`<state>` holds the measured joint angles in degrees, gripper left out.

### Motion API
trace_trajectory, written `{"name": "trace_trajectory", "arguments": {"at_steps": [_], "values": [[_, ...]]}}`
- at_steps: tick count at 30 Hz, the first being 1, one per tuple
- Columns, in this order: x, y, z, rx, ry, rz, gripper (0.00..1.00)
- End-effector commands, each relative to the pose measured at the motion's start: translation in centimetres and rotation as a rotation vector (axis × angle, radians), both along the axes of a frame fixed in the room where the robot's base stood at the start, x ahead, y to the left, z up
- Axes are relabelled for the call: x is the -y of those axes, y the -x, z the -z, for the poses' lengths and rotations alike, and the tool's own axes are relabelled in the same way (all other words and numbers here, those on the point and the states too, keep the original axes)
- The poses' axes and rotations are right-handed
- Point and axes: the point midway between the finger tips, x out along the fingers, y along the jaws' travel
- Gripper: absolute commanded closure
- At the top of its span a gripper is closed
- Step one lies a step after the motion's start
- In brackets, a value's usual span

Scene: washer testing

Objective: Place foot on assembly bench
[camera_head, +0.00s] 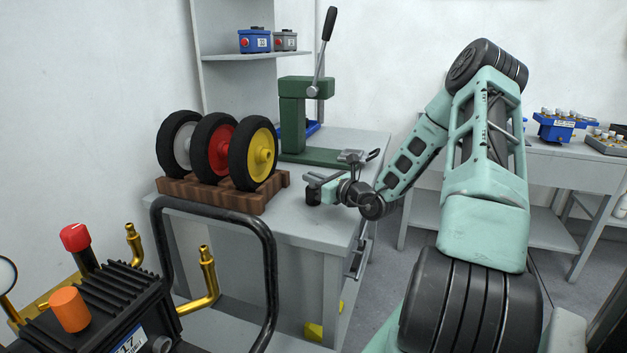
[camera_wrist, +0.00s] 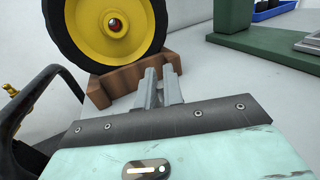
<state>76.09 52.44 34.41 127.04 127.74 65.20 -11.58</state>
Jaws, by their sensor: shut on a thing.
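The grey bench (camera_head: 315,226) stands in the middle of the head view, and its top also shows in the wrist view (camera_wrist: 195,68). My gripper (camera_head: 311,186) is low over the bench top, right of the wooden wheel rack. In the wrist view my gripper's two grey fingers (camera_wrist: 160,75) point toward the rack, with a narrow gap between them. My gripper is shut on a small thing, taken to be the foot.
A wooden rack (camera_head: 215,197) holds a grey, a red and a yellow wheel (camera_head: 262,155). A green lever press (camera_head: 293,115) stands behind my gripper. A black tube handle (camera_head: 266,245) rises in front of the bench. Bare bench top lies between the rack and the front edge.

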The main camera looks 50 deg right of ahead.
Motion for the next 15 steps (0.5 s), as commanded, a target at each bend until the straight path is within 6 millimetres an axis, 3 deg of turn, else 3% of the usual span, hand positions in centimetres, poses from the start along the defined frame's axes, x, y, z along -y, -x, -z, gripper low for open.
{"name": "trace_trajectory", "arguments": {"at_steps": [10, 11, 12, 15], "values": [[0.0, -0.03, 0.32, 0.001, 0.001, 0.0, 1.0], [0.01, -0.02, 0.23, 0.001, 0.001, 0.0, 0.83], [0.01, -0.02, 0.21, 0.001, 0.001, 0.0, 0.72], [0.01, -0.02, 0.21, 0.0, 0.001, 0.0, 0.69]]}}
